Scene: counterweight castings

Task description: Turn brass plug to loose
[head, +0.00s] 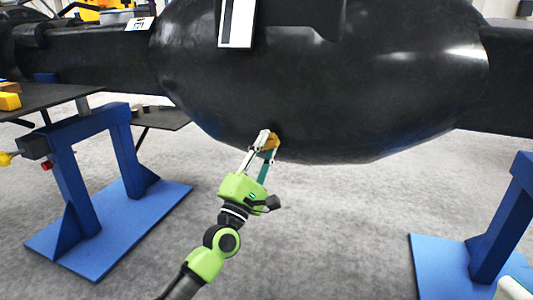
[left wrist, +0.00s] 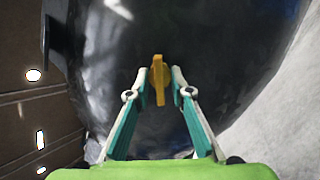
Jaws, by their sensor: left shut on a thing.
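The brass plug (head: 272,142) sits low on the underside of the big black casting (head: 330,75). In the left wrist view the plug (left wrist: 158,78) shows as a narrow yellow-brass grip standing out from the dark casting (left wrist: 115,45). My left gripper (head: 268,140) reaches up from below and is shut on the plug. In the left wrist view its two fingertips (left wrist: 159,83) lie on either side of the plug's grip. The fingertips hide part of the plug in the head view.
Blue stands (head: 68,155) (head: 495,225) are at the left and right, with wide blue base plates on the grey floor. A dark shelf (head: 45,97) with yellow pieces is at the left. The floor (head: 330,230) under the casting is clear around my arm.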

